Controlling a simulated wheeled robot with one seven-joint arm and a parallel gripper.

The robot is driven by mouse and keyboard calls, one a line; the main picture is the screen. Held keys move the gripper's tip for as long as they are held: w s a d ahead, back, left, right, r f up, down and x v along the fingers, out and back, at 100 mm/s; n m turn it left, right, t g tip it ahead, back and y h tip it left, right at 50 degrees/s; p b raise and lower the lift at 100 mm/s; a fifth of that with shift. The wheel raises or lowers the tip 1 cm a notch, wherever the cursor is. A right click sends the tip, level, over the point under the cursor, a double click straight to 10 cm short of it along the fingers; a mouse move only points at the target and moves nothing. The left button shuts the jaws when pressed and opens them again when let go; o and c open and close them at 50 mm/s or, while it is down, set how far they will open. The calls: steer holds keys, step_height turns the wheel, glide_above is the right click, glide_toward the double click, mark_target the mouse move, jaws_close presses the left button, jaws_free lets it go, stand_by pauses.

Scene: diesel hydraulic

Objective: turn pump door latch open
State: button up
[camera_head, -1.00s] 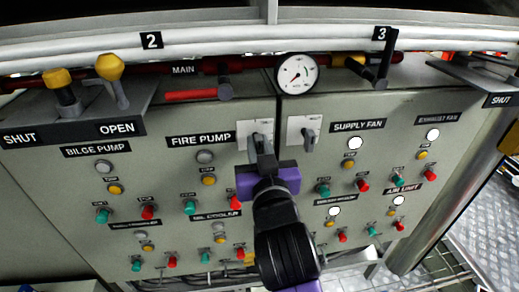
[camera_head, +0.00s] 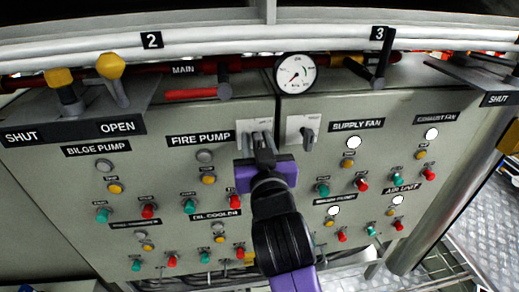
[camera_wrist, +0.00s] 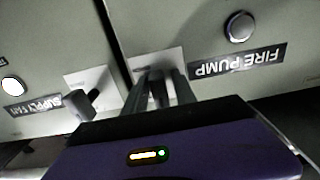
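The pump door latch (camera_wrist: 158,88) is a dark handle on a pale plate (camera_head: 244,126), beside the FIRE PUMP label (camera_head: 201,140) at the panel seam. In the head view my gripper hides most of this handle. My gripper (camera_head: 264,140) is at the latch, its fingers pointing at the plate. In the wrist view the gripper (camera_wrist: 158,86) has its two fingers apart, one on each side of the handle. I cannot tell whether either finger touches it.
A second latch (camera_head: 307,136) on its own plate sits just right of the seam. A gauge (camera_head: 296,73) and a red lever (camera_head: 191,94) are above. Several buttons and lamps cover the panel below. A steel post (camera_head: 440,205) stands at the right.

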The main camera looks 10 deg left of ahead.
steer(key=shift+w+r, duration=0.45)
steer(key=shift+w, duration=0.1)
steer(key=shift+a+r, duration=0.1)
steer(key=shift+a, duration=0.1)
steer(key=shift+s+d, duration=0.1)
steer(key=shift+s+d+f+p, duration=0.25)
steer(key=shift+d+f+p, duration=0.05)
steer(key=shift+d+p, duration=0.05)
steer(key=shift+s+f, duration=0.15)
steer(key=shift+s, duration=0.55)
steer(key=shift+s+a+f, duration=0.1)
jaws_close()
jaws_free()
